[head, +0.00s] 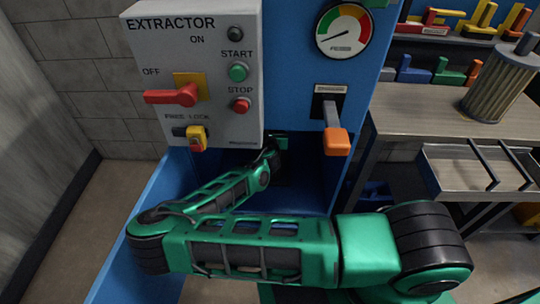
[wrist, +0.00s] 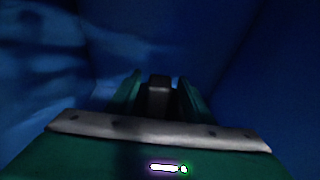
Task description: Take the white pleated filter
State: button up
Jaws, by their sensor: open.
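No white pleated filter can be made out in either view. A brownish-grey pleated cylinder (head: 500,84) with a dark top stands on the bench at the right, far from my gripper. My arm reaches into the blue cabinet opening below the grey control box, and my gripper is mostly hidden there in the head view. In the wrist view my gripper (wrist: 158,100) is open, its two green fingers apart inside a dark blue space. A dark block (wrist: 159,82) shows between or behind the fingers; I cannot tell what it is.
The blue cabinet (head: 300,185) has walls close around my gripper. Above are the grey control box (head: 190,65) with a red switch, a gauge (head: 343,28) and an orange-ended lever (head: 335,140).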

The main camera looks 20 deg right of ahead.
jog(key=shift+x, duration=1.65)
jog(key=shift+a+r, duration=0.1)
jog(key=shift+r, duration=0.05)
grip_shut()
jog(key=shift+r, duration=0.15)
